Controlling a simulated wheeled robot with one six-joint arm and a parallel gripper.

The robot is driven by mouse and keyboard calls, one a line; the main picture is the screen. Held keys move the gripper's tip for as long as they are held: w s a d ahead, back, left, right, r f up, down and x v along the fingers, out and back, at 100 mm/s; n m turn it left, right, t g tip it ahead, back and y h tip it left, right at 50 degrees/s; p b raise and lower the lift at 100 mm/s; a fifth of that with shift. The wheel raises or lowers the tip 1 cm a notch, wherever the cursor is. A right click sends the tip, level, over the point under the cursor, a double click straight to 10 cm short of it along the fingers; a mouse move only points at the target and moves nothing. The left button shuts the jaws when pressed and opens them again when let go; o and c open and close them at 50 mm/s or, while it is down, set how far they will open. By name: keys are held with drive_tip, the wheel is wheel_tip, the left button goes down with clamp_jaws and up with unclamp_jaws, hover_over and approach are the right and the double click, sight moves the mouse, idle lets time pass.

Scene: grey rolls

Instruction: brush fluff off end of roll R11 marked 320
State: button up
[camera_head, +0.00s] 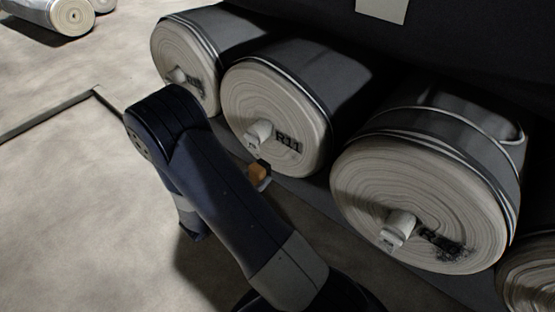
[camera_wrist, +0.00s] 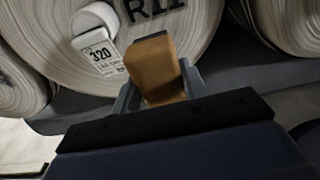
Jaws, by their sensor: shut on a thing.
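Roll R11 (camera_head: 273,119) is a grey-wrapped roll in the middle of the row, its pale spiral end facing out with black R11 lettering. In the wrist view its end (camera_wrist: 196,22) fills the upper part, with a white core and a tag marked 320 (camera_wrist: 101,56). My gripper (camera_wrist: 160,92) is shut on a brown block with a dark top, which I take for the brush (camera_wrist: 163,66). In the head view the brush (camera_head: 258,171) is just below the lower edge of R11. I cannot tell whether it touches the roll end. No fluff is clear on R11.
A roll (camera_head: 178,62) lies to the left and another (camera_head: 418,205) to the right, its dark mark partly smudged or covered. A further roll (camera_head: 530,280) is at the right edge. Open floor (camera_head: 75,190) lies at left. A pale sheet (camera_head: 382,10) hangs above.

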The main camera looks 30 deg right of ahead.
drive_tip(key=shift+d, duration=0.1)
drive_tip(key=x, duration=0.6)
drive_tip(key=shift+w+d+r, duration=0.2)
drive_tip(key=shift+d+r, duration=0.1)
drive_tip(key=shift+r, duration=0.2)
drive_tip(key=shift+b+x, duration=0.3)
drive_tip(key=shift+x, duration=0.7)
idle(0.4)
drive_tip(key=shift+s+r, duration=0.1)
drive_tip(key=shift+r, duration=0.05)
drive_tip(key=shift+s+d+b, duration=0.2)
drive_tip(key=shift+s+d, duration=0.1)
drive_tip(key=shift+s, duration=0.6)
drive_tip(key=shift+s+d+b, duration=0.2)
drive_tip(key=shift+s+d, duration=0.1)
drive_tip(key=shift+s, duration=0.6)
drive_tip(key=shift+d, duration=0.1)
drive_tip(key=shift+w+a, duration=0.2)
drive_tip(key=shift+w, duration=0.45)
drive_tip(key=shift+w+a, duration=0.2)
drive_tip(key=shift+w, duration=0.5)
drive_tip(key=shift+w+a, duration=0.2)
drive_tip(key=shift+w, duration=0.45)
